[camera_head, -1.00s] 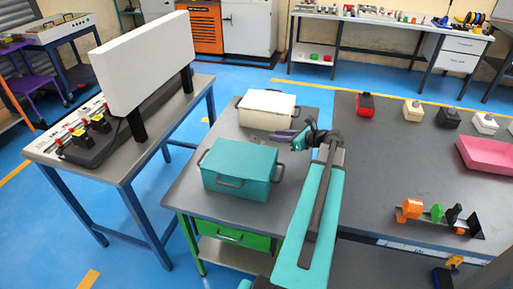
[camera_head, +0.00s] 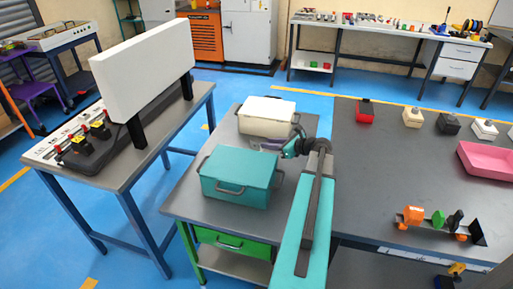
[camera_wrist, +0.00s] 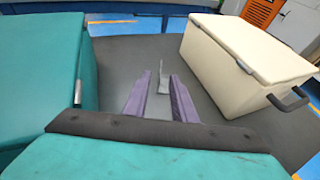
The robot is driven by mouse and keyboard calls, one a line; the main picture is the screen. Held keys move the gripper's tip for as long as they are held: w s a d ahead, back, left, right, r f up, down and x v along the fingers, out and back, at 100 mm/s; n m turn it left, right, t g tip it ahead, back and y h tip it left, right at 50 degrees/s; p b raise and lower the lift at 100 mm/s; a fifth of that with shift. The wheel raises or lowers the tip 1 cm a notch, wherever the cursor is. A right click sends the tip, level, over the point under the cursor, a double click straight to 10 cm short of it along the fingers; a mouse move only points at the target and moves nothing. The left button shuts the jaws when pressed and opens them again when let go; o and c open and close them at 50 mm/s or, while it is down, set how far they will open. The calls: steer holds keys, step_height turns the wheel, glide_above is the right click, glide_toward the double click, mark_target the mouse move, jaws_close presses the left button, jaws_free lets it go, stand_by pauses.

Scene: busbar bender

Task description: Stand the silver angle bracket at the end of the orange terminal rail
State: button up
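The silver angle bracket (camera_wrist: 163,84) is on the grey table between two boxes, with one leg upright, in the wrist view. My gripper (camera_wrist: 160,76) has two purple fingers spread apart, with the bracket showing between or just beyond their tips; I see no contact. In the head view my gripper (camera_head: 267,148) reaches between the boxes, and the bracket cannot be made out there. The terminal rail (camera_head: 440,232) lies on the right table. It carries an orange block (camera_head: 412,214), a green one (camera_head: 438,217) and a black one (camera_head: 456,217).
A teal box (camera_head: 238,178) is close on the left of my gripper, and it shows in the wrist view (camera_wrist: 60,65). A cream box (camera_head: 266,118) is close on the right in the wrist view (camera_wrist: 235,60). A pink tray (camera_head: 488,160) and several small modules stand on the right table.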

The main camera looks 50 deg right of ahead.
mark_target(257, 144)
steer(key=shift+x, duration=2.05)
steer(key=shift+p+x, duration=0.75)
steer(key=shift+x, duration=1.9)
steer(key=shift+d+f, duration=0.1)
steer(key=shift+d, duration=0.05)
steer(key=shift+c, duration=0.2)
jaws_close()
